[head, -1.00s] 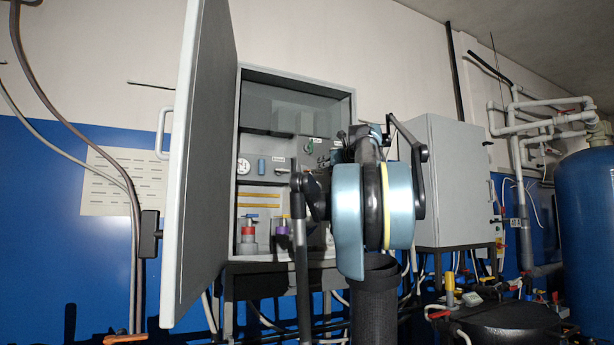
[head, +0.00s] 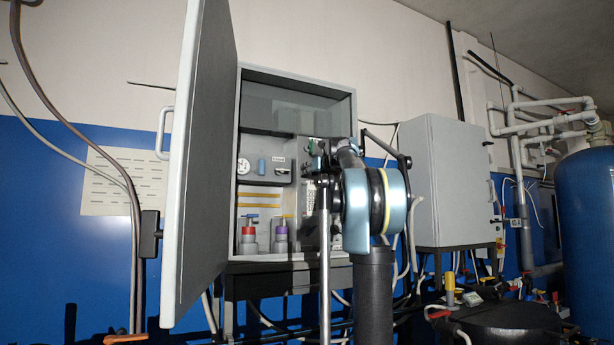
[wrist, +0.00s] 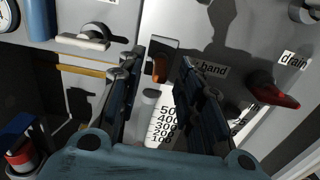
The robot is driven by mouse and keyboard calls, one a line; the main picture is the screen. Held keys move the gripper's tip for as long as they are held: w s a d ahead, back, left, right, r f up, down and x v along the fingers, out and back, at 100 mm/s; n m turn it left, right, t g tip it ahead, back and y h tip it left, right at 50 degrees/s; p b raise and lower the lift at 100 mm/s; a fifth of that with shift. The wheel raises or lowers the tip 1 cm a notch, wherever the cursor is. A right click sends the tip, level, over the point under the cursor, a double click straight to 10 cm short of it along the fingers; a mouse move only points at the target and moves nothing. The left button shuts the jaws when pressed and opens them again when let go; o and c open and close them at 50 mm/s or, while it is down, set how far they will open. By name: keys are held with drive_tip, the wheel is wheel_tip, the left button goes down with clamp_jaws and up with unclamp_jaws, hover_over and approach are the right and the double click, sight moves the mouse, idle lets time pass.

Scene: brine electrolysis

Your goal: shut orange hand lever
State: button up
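In the wrist view, a small orange lever (wrist: 160,68) sits in a dark slot on the grey panel, beside a partly covered label that ends in "hand". My gripper (wrist: 161,78) is open, with one dark finger on each side of the lever in the picture. The lever shows in the gap, seemingly beyond the fingertips; I cannot tell whether either finger touches it. In the head view, my arm reaches into the right part of the open cabinet (head: 297,83) and hides the lever.
A red lever (wrist: 278,92) marked "drain" is right of my gripper. A graduated scale (wrist: 163,128) shows between the fingers. The open cabinet door (head: 205,170) stands left of my arm; a closed grey cabinet (head: 450,180) is on the right.

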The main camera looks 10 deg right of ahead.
drive_tip(key=shift+x, duration=1.35)
clamp_jaws()
